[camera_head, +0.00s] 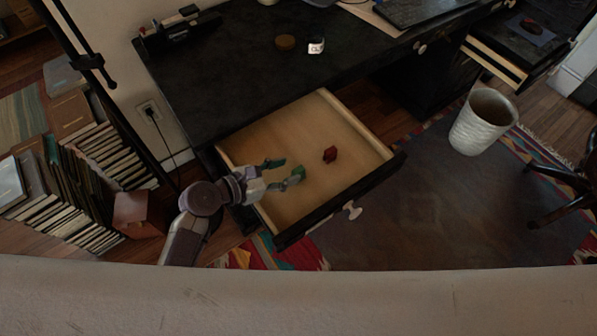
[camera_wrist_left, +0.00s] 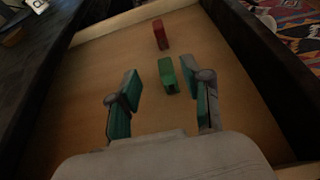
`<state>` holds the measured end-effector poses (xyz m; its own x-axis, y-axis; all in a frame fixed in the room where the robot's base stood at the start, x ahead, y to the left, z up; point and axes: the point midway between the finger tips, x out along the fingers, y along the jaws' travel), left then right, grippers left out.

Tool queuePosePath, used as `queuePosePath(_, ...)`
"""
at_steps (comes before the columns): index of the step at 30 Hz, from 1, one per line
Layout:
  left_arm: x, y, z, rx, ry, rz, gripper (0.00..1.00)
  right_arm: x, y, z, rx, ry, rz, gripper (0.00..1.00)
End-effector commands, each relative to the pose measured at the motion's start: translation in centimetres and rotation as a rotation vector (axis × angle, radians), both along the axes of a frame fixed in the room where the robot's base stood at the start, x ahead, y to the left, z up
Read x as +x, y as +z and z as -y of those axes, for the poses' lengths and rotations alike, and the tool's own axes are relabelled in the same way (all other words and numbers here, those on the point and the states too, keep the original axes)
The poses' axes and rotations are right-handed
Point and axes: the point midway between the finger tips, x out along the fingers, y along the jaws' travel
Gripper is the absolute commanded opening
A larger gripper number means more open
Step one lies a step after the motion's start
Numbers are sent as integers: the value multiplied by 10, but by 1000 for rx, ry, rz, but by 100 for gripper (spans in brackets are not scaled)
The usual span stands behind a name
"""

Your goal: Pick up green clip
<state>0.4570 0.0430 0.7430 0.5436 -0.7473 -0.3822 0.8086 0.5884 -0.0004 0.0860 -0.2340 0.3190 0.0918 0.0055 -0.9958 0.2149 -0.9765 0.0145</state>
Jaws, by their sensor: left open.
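The green clip (camera_wrist_left: 168,77) stands on the wooden floor of the open drawer (camera_head: 300,122). In the head view the clip (camera_head: 299,172) shows beside my left gripper's fingertips. My left gripper (camera_head: 281,173) reaches into the drawer from the left and is open and empty. In the left wrist view its green-padded fingers lie on either side of the clip, which is between and slightly ahead of the tips. I cannot tell whether either finger touches it. A red clip-like object (camera_wrist_left: 160,34) stands farther off in the drawer. My right gripper is not in view.
The drawer's walls surround the gripper; its front panel (camera_head: 345,205) has a knob. The black desk top (camera_head: 225,80) overhangs behind, with a round brown item (camera_head: 285,42) on it. A white bin (camera_head: 483,121) stands to the right, and books (camera_head: 100,150) line the left.

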Motion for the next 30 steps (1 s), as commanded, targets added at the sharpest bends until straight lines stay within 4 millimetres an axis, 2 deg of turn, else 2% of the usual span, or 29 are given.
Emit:
queuePosePath(9,18,-20,34,0,0,0,49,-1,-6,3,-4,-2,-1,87)
queuePosePath(19,23,-23,40,1,0,-1,49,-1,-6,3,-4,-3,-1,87)
queuePosePath(20,23,-23,40,1,0,-1,47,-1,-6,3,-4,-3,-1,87)
queuePosePath(27,22,-23,40,2,0,-1,7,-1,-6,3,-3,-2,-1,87)
queuePosePath(28,22,-23,40,2,0,-1,3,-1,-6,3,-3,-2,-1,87)
queuePosePath(30,22,-23,40,2,0,-1,3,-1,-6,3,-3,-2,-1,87)
